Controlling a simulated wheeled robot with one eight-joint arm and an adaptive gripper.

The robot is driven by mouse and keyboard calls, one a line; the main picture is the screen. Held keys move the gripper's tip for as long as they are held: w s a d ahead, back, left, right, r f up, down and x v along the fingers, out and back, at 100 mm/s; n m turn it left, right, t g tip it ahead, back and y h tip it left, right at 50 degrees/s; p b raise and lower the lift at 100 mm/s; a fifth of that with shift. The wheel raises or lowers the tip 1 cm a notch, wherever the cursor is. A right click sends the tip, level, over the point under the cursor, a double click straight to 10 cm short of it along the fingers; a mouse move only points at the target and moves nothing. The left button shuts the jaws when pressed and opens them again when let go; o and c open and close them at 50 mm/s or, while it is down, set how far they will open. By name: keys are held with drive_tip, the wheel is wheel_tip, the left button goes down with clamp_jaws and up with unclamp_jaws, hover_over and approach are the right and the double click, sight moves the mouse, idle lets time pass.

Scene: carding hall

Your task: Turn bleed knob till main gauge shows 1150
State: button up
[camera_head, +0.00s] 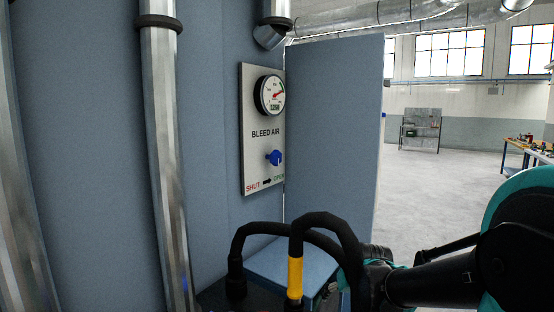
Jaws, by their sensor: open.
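The bleed knob (274,158) is a small blue knob on a pale upright panel (251,165) marked BLEED AIR. Below it, the panel carries a red SHUT, an arrow pointing right and a green OPEN. The main gauge (269,95) is round, with a black rim and white face, and sits above the knob. Its red needle points right and slightly up, near a green band. A small number shows low on its face, too small to read surely. My arm enters at the lower right. I cannot make out my gripper's fingers, and nothing touches the knob.
A blue-grey panel (335,130) stands just right of the gauge panel. A metal pipe (165,150) runs upright on the left. Black hoses (325,222), one with a yellow sleeve (295,278), loop below the knob. Open floor (430,190) lies beyond, with a workbench (530,153) far right.

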drive_tip(key=w+a+r+y, duration=0.3)
drive_tip(key=w+a+r, duration=0.1)
drive_tip(key=w+r, duration=0.25)
drive_tip(key=n+t+y, duration=0.4)
drive_tip(key=y, duration=0.7)
approach(279, 158)
drive_tip(key=x, duration=1.1)
drive_tip(key=shift+a, duration=0.15)
drive_tip(key=shift+m, duration=0.3)
drive_tip(key=c, duration=1.2)
